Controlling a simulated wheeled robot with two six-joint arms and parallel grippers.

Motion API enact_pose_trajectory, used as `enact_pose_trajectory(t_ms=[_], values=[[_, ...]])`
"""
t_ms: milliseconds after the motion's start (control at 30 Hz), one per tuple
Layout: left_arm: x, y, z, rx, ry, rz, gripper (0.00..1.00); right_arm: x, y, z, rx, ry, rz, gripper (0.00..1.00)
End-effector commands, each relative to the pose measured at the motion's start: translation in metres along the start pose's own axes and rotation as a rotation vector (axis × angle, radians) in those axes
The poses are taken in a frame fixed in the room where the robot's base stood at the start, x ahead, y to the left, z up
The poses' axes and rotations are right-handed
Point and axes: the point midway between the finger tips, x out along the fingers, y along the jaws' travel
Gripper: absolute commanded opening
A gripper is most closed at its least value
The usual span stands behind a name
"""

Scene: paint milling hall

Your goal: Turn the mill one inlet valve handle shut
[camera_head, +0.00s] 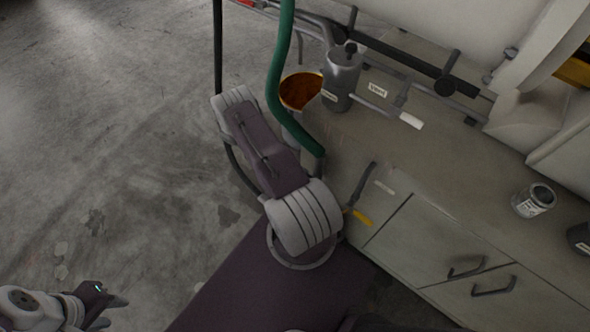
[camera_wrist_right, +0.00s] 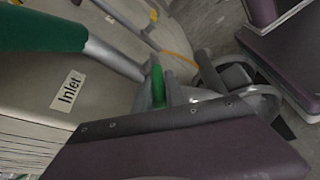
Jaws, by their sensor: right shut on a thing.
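The inlet valve handle (camera_wrist_right: 158,86) is a green grip in the right wrist view, beside a grey pipe with a green hose. A white "Inlet" label (camera_wrist_right: 67,90) sits on the pale cabinet to its left. My right gripper (camera_wrist_right: 160,93) is shut on the green handle, with a grey finger on either side. The handle's pivot is hidden, so its angle is unclear. In the head view my right arm covers this area, and the handle and right gripper do not show. My left gripper (camera_head: 112,309) is open and empty, low at the left, over the floor.
A green hose (camera_head: 278,85) runs down beside my right arm. A yellow-ended lever (camera_head: 359,216) is on the cabinet. The floor at left is free.

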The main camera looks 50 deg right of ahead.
Motion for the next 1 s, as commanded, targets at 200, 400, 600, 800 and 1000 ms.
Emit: enact_pose_trajectory(t_ms=[200, 400, 600, 800, 1000], values=[[0.001, 0.0, 0.0, 0.0, 0.0, 0.0, 0.36, 0.001, -0.002, -0.002, -0.002, 0.001, -0.002, 0.0], [0.001, 0.0, 0.0, 0.0, 0.0, 0.0, 0.36, 0.002, -0.002, -0.002, -0.002, 0.0, -0.003, 0.24], [0.001, 0.0, 0.0, 0.0, 0.0, 0.0, 0.36, 0.001, -0.001, -0.001, -0.002, -0.001, -0.001, 0.37], [0.001, 0.0, 0.0, 0.0, 0.0, 0.0, 0.36, -0.001, -0.001, -0.001, -0.001, -0.002, 0.0, 0.37], [0.009, 0.0, 0.001, 0.0, 0.0, 0.0, 0.36, -0.032, -0.003, -0.004, 0.0, 0.003, 0.001, 0.37]])
